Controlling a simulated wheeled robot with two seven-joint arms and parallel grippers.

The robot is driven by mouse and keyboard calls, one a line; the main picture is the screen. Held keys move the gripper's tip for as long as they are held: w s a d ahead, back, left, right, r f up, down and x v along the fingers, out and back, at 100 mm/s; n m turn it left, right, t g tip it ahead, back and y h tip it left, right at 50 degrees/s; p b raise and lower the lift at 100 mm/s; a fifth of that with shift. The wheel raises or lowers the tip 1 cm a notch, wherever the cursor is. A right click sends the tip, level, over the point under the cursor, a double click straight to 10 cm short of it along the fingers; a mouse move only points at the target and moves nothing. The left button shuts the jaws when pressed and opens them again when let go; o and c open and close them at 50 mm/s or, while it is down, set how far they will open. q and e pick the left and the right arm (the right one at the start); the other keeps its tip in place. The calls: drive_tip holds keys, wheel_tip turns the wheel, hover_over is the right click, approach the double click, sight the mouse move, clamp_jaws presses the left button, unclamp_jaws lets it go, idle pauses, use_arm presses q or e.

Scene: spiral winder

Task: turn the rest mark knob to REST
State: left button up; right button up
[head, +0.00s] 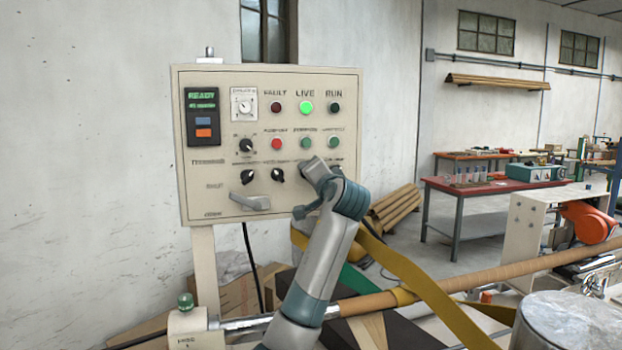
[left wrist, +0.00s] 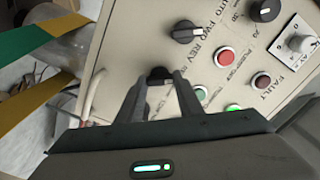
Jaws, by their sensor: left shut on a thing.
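The control panel (head: 222,118) is a cream box on a post, with several knobs, lamps and buttons. My left gripper (head: 322,170) is at the panel's lower right corner. In the left wrist view, its two fingers (left wrist: 160,84) are shut on a black knob (left wrist: 160,73), one on each side. The arm and fingers hide most of this knob in the head view. Its label is too small and covered to read, so I cannot tell its name or where its pointer stands. My right gripper is not in view.
A black FWD/REV knob (left wrist: 187,32) and a red button (left wrist: 224,57) are close beside the fingers. A grey lever (head: 250,203) juts out at the panel's lower left. A yellow strap (head: 420,290) and a brown tube (head: 470,283) lie to the right of my arm.

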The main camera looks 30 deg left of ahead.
use_arm(q)
drive_tip(key=shift+f, duration=0.1)
drive_tip(key=o, duration=1.1)
drive_tip(key=b+v, duration=0.5)
drive_tip(key=v, duration=1.2)
drive_tip(key=shift+d+b, duration=0.15)
drive_tip(key=shift+b, duration=0.25)
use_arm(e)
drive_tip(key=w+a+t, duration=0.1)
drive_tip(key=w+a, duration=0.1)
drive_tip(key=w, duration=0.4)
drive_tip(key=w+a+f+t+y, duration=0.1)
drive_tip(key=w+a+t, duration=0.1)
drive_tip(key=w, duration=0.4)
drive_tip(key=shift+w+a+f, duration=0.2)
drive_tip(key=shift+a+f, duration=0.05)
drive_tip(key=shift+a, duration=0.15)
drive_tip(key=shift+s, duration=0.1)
